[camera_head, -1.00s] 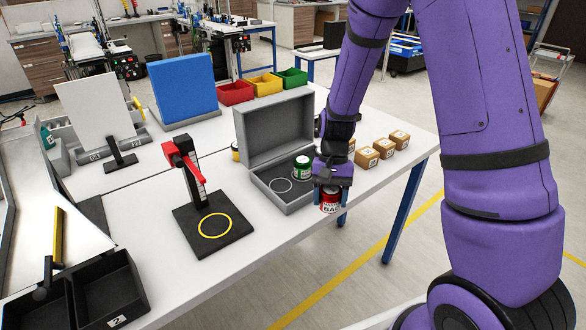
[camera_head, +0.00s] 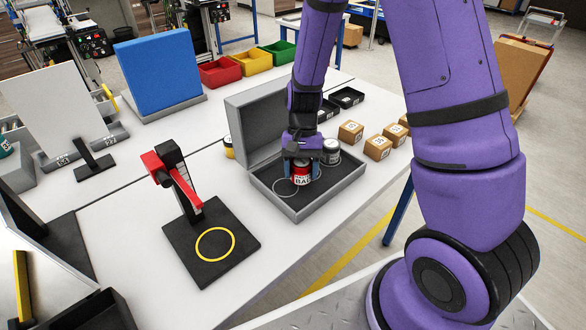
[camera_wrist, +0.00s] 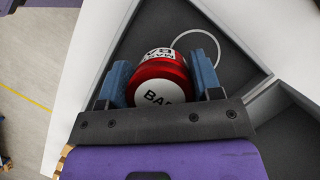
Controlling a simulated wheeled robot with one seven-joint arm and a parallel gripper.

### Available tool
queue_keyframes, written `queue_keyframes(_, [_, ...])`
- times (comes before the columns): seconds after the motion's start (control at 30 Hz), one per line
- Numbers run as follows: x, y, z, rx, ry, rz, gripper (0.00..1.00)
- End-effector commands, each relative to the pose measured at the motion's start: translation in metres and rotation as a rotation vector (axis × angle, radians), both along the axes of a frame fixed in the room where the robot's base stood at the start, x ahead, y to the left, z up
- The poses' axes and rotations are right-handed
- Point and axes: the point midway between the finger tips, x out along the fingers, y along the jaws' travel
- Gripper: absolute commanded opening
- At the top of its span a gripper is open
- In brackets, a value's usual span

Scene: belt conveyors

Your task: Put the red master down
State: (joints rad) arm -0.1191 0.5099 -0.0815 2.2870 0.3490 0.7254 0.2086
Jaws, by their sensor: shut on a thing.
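The red master (camera_head: 301,174) is a red can with a white label. It shows in the head view over the open grey case (camera_head: 293,213), and in the wrist view (camera_wrist: 162,78) between my fingers. My gripper (camera_head: 301,168) is shut on it. The case floor is dark and has a white ring (camera_head: 286,188) just left of the can; the ring also shows in the wrist view (camera_wrist: 197,34). I cannot tell whether the can's base touches the case floor. A silver-grey can (camera_head: 331,152) stands in the case, right of my gripper.
A black stand with a red lever (camera_head: 178,181) and a yellow ring is left of the case. A yellow can (camera_head: 229,147) stands behind the case's lid. Several cardboard boxes (camera_head: 377,147) and black trays (camera_head: 346,98) lie to the right. Coloured bins (camera_head: 254,62) are at the back.

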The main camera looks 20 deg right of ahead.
Motion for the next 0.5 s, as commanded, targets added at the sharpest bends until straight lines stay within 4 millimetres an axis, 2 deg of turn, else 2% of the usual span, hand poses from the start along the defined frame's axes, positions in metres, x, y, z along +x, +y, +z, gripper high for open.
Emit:
queue_keyframes(0.3, [-0.004,0.009,-0.032,0.0,0.002,0.002,0.27])
queue_keyframes(0.5, [-0.004,0.01,-0.034,0.001,0.0,0.002,0.27])
